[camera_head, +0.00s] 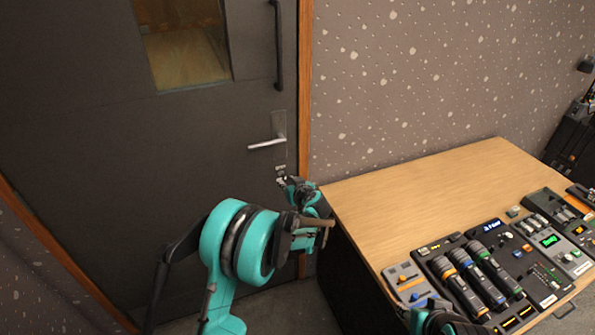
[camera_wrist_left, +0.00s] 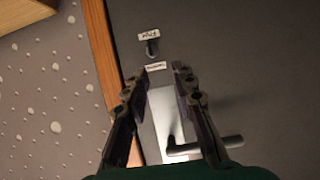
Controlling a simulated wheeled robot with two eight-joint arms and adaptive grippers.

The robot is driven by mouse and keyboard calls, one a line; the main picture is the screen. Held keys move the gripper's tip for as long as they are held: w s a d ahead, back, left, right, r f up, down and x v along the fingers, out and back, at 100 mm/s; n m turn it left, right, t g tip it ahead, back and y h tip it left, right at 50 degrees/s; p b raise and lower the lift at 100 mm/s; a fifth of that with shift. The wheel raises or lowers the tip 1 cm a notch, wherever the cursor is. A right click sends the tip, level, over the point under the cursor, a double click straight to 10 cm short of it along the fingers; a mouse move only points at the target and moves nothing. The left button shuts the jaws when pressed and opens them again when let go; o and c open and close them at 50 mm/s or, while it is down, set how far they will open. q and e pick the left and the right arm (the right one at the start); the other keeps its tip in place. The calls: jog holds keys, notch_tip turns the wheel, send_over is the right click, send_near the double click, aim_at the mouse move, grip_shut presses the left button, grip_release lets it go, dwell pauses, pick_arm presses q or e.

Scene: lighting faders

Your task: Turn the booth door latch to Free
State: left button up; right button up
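The dark booth door (camera_head: 110,150) fills the left of the head view. Its small dark latch (camera_wrist_left: 152,48) shows in the left wrist view between two white labels, the upper (camera_wrist_left: 148,35) and the lower (camera_wrist_left: 155,66); their wording is too small to read surely. My left gripper (camera_head: 284,182) is at the door below the lever handle in the head view. In the left wrist view its two fingers (camera_wrist_left: 155,76) are spread, with the latch beyond their tips and nothing between them. My right gripper (camera_head: 445,318) shows only partly at the bottom edge; its fingers cannot be made out.
A silver lever handle (camera_head: 267,144) sits just above my left gripper, with a dark pull bar (camera_head: 278,45) higher up. A wooden desk (camera_head: 400,195) stands to the right, with microphones (camera_head: 460,285) and control panels on it. The desk's left part is clear.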

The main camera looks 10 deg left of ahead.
aim_at(283, 175)
pick_arm(q)
jog(key=d+b+x, duration=0.1)
jog(key=b+x, duration=0.1)
jog(key=x, duration=0.6)
jog(key=shift+w+f, duration=0.25)
jog(key=shift+w, duration=0.25)
grip_shut()
